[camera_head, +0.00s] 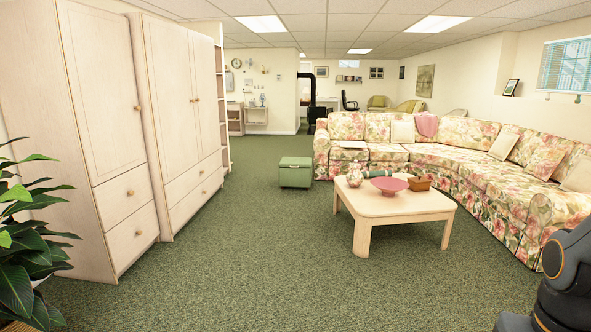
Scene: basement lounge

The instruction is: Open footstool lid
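A green box-shaped footstool (296,172) stands on the carpet in the middle distance, left of the coffee table and near the sofa's left end. Its lid (296,162) appears shut and lies flat on top. Part of my arm shows at the lower right edge. My gripper is not in view.
A floral sectional sofa (480,172) runs along the right. Tall wooden cabinets (186,115) and a leafy plant (28,240) line the left. Open green carpet (260,260) lies between.

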